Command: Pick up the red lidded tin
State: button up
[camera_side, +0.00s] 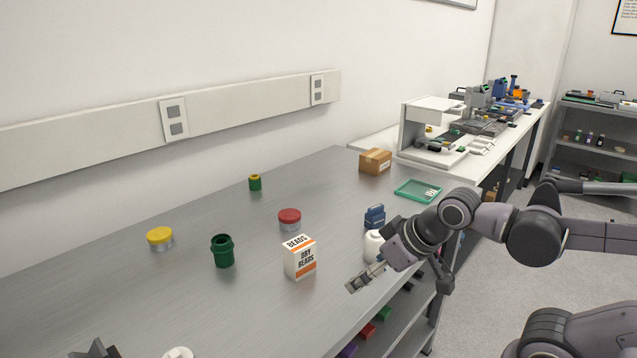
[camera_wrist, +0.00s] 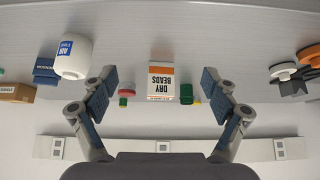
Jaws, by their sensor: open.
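The red lidded tin (camera_side: 290,219) stands upright on the grey bench, a short silver body under a red lid, behind the white and orange dry beads box (camera_side: 299,257). In the wrist view, which is upside down, the tin (camera_wrist: 127,91) is small and left of the beads box (camera_wrist: 161,82). My gripper (camera_side: 366,277) is open and empty near the bench's front edge, right of the beads box and well apart from the tin. In the wrist view my gripper (camera_wrist: 158,80) has its fingers spread wide, with the beads box between them in the picture.
A dark green jar (camera_side: 222,251) and a yellow-lidded tin (camera_side: 160,239) stand left of the tin. A small green-and-yellow pot (camera_side: 255,183) is behind it. A white jar (camera_side: 373,245) and blue box (camera_side: 375,217) stand to the right. A teal tray (camera_side: 405,192) lies farther back.

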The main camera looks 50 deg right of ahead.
jog(key=w+d+r+m+g+h, duration=0.1)
jog(key=w+d+r+m+g, duration=0.1)
jog(key=w+r+m, duration=0.35)
jog(key=m+g+h, duration=0.4)
jog(key=m+h, duration=0.1)
jog(key=m, duration=0.5)
send_over(289, 214)
jog(key=s+a, duration=0.1)
jog(key=a, duration=0.4)
notch_tip(289, 214, down, 4)
jog(key=x, duration=1)
jog(key=shift+f, duration=0.25)
jog(key=c, duration=1.3)
